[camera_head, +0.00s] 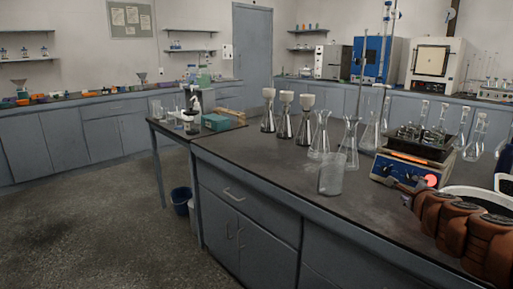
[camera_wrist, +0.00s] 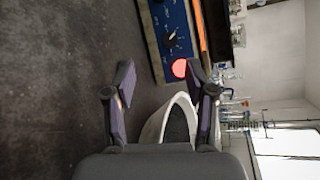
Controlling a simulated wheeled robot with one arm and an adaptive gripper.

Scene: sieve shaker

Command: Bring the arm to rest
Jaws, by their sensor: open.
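My gripper (camera_wrist: 160,78) shows in the wrist view with its two dark fingers spread apart and nothing held between them. A white-rimmed round vessel (camera_wrist: 152,128) with a grey inside lies beyond the fingers, partly hidden by the right finger and the gripper body. In the head view a white-rimmed round vessel (camera_head: 470,190) is cut off at the right edge. My gripper is not recognizable in the head view. A device with a blue front panel (camera_head: 392,171), dials and a red light carries several flasks; its panel also shows in the wrist view (camera_wrist: 176,30).
A brown ribbed object (camera_head: 465,228) fills the lower right of the head view. A clear beaker (camera_head: 331,174) and several flasks (camera_head: 319,138) stand on the dark bench (camera_head: 265,160). Open floor (camera_head: 90,225) lies at left, with a blue bin (camera_head: 181,200) beside the bench.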

